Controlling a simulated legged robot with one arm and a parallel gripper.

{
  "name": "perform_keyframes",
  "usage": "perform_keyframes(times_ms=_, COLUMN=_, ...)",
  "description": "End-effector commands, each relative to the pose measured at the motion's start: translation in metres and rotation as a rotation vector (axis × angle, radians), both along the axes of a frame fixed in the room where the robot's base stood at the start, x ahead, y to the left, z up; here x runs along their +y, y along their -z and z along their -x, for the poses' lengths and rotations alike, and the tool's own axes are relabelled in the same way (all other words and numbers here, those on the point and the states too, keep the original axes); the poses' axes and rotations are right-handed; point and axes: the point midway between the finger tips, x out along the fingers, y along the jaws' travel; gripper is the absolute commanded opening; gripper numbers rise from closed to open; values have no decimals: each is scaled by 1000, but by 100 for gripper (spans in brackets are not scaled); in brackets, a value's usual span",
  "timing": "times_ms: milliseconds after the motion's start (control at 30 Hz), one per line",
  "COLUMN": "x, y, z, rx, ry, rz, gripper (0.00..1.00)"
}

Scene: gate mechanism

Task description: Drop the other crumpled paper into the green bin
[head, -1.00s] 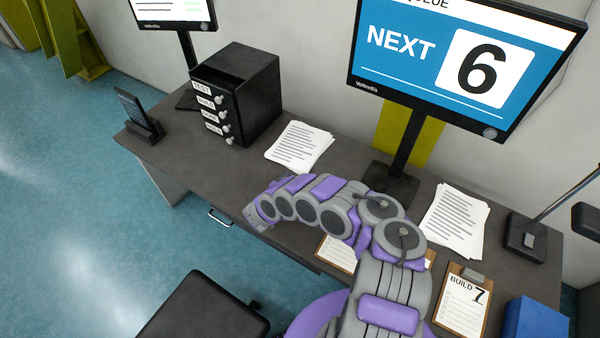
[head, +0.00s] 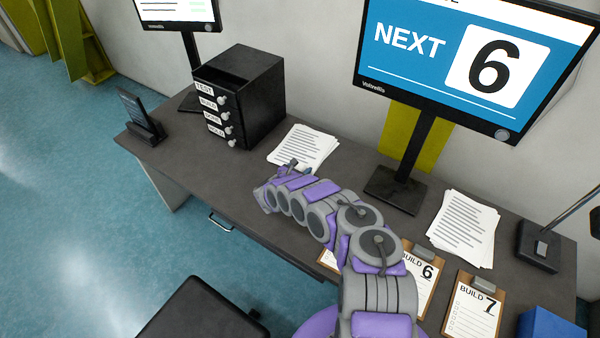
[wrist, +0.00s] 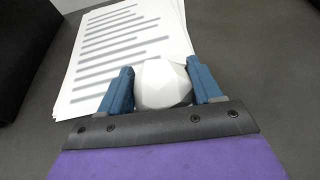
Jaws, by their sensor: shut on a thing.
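A white crumpled paper (wrist: 162,84) sits between the two blue fingers of my gripper (wrist: 160,88) in the wrist view. The fingers touch it on both sides, and my gripper is shut on it. In the head view my gripper (head: 290,166) is small and partly hidden, at the near edge of the left paper stack. I cannot make out the crumpled paper in the head view. No green bin shows in either view.
A paper stack (head: 304,147) lies on the dark desk (head: 178,158), beside a black drawer box (head: 240,100). A monitor stand (head: 405,170), clipboards (head: 470,308), another paper stack (head: 463,229) and a blue box (head: 550,326) are to the right. A stool (head: 203,315) stands in front.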

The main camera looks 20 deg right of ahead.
Motion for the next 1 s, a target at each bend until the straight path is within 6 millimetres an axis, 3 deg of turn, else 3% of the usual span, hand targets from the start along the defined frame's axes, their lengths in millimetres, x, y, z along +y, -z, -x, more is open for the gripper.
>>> perform_keyframes(times_ms=67, x=2, y=13, z=0, rx=2, ry=-1, rz=-1, gripper=36)
perform_keyframes(times_ms=367, x=1, y=13, z=0, rx=0, ry=-1, rz=-1, gripper=36)
perform_keyframes(times_ms=400, x=1, y=14, z=0, rx=0, ry=-1, rz=-2, gripper=65)
perform_keyframes(times_ms=633, x=1, y=13, z=0, rx=0, ry=-1, rz=0, gripper=87)
perform_keyframes(times_ms=1000, x=1, y=12, z=0, rx=-1, ry=-1, rz=1, gripper=90)
